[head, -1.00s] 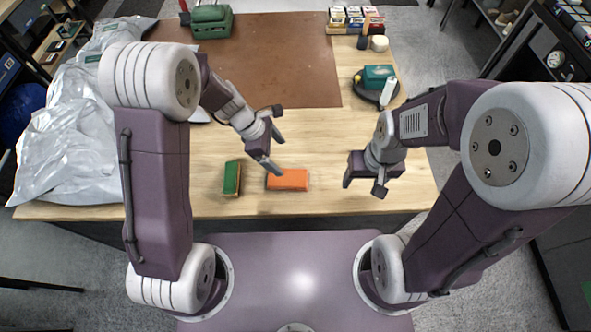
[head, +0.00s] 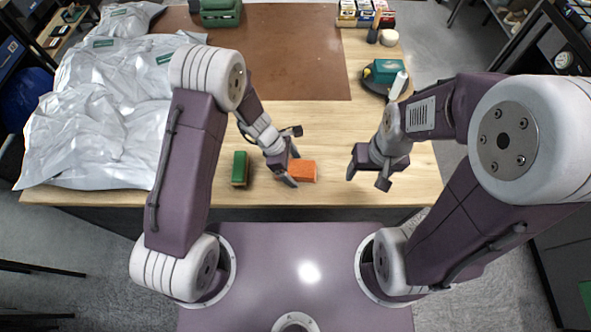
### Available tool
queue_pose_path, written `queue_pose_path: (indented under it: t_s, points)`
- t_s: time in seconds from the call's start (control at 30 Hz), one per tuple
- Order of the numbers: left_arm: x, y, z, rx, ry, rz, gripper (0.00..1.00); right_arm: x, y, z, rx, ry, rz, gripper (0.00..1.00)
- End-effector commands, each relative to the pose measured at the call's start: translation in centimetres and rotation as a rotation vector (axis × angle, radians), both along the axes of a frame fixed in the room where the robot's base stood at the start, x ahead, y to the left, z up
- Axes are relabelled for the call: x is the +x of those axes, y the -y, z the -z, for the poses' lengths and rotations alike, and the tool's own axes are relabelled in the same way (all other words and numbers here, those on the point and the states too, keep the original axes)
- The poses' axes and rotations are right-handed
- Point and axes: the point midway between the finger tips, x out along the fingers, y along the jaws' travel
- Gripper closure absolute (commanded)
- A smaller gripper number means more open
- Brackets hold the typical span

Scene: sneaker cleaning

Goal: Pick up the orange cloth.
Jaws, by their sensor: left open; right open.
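The orange cloth (head: 303,171) is a small folded orange block lying on the wooden table near its front edge. My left gripper (head: 291,172) is open, pointing down at the cloth's left end, and its fingers hide part of that end. I cannot tell whether they touch it. My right gripper (head: 369,178) is open and empty, to the right of the cloth and apart from it.
A green and yellow sponge-like block (head: 240,168) lies left of the cloth. Silvery plastic bags (head: 95,135) cover the table's left side. A brown mat (head: 290,60) lies at the back. The table between the cloth and my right gripper is clear.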

Motion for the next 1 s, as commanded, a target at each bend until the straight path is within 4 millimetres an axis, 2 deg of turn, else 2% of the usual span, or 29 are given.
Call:
queue_pose_path:
  t_s: [0.23, 0.27, 0.47, 0.5, 0.77, 0.87, 1.0]
  points:
    - [0.0, 0.2, 0.3, 0.0, 0.001, 0.001, 0.13, 0.0, 0.0, 0.0, 0.0, 0.0, 0.0, 0.35]
    - [0.0, 0.1, 0.3, 0.0, 0.001, 0.001, 0.18, 0.0, 0.0, 0.0, 0.0, 0.0, 0.0, 0.35]
    - [0.0, 0.1, 0.3, 0.0, 0.001, 0.0, 0.74, 0.0, 0.0, 0.0, 0.0, 0.0, 0.0, 0.35]
    - [0.0, 0.1, 0.3, 0.0, 0.001, 0.0, 0.78, 0.0, 0.0, 0.0, 0.0, 0.0, 0.0, 0.35]
    - [0.0, 0.2, 0.0, -0.001, 0.002, 0.0, 0.78, 0.0, 0.0, 0.0, 0.0, 0.0, 0.0, 0.35]
    - [0.1, 0.2, -0.9, -0.001, 0.003, 0.001, 0.78, 0.0, 0.0, -0.2, 0.0, 0.0, 0.0, 0.35]
    - [0.1, 0.2, -3.2, -0.003, 0.006, 0.002, 0.78, 0.0, 0.0, -0.5, 0.0, 0.0, 0.0, 0.35]
